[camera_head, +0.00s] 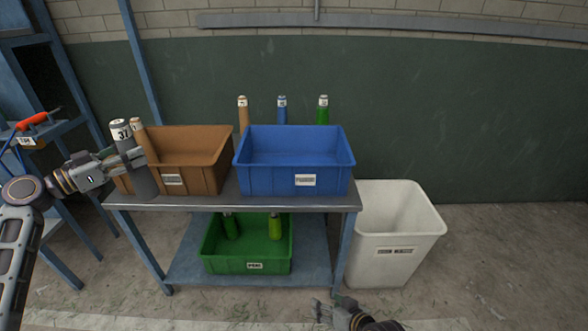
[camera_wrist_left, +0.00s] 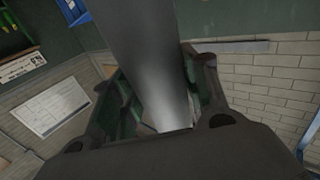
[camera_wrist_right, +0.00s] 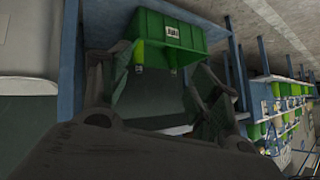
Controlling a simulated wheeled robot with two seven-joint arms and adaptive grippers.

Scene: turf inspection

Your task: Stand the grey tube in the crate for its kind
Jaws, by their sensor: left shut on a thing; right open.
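The grey tube (camera_head: 142,178), with a white label marked 37 near its top, is held nearly upright, tilted slightly, at the left front of the brown crate. My left gripper (camera_head: 138,157) is shut on it; the left wrist view shows the grey tube (camera_wrist_left: 145,65) between the fingers. The brown crate (camera_head: 200,181) and blue crate (camera_head: 264,181) stand on the table top. The green crate (camera_head: 222,264) is on the lower shelf, holding green tubes (camera_head: 275,228). A white bin (camera_head: 385,269) stands right of the table. My right gripper (camera_head: 322,311) is open and empty, low in front.
An orange tube (camera_head: 147,142) stands close behind the grey one. Orange (camera_head: 243,114), blue (camera_head: 282,111) and green (camera_head: 323,111) tubes rise behind the crates. The blue crate's visible interior looks empty. A blue bench (camera_head: 52,140) is at left. The right wrist view shows the green crate (camera_wrist_right: 187,38).

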